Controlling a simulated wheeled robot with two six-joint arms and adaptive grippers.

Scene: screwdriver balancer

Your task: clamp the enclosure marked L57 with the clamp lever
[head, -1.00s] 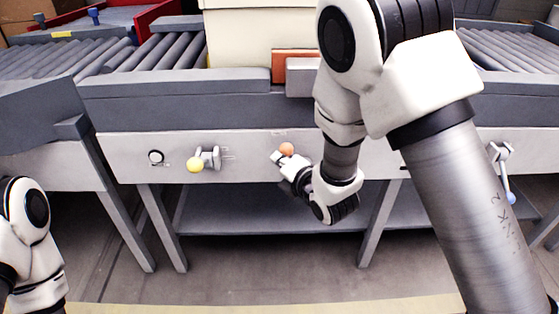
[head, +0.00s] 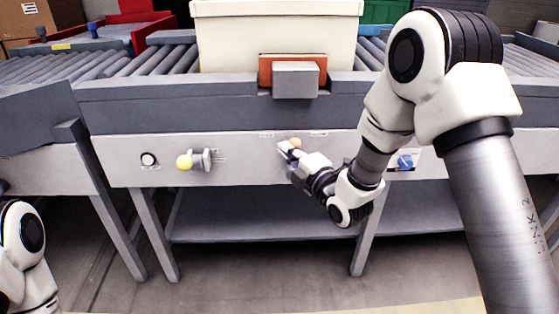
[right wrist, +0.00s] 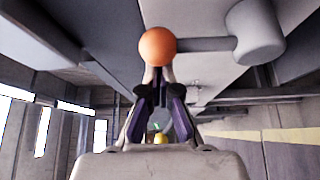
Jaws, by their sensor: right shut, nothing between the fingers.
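The enclosure is a large cream box (head: 275,40) on the rollers; no L57 mark is readable on it. An orange pad with a grey block (head: 296,79) stands at its front face. The clamp lever's orange ball knob (head: 295,143) shows on the white front panel, and its grey shaft and hub (right wrist: 258,35) show in the right wrist view. My right gripper (head: 284,151) is shut and empty, with its fingertips close to the orange knob (right wrist: 158,46); I cannot tell whether they touch. My left gripper is out of view.
A blue knob (head: 405,162) is right of my right wrist. A grey shelf (head: 240,228) lies below. Rollers (head: 150,60) extend left of the box.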

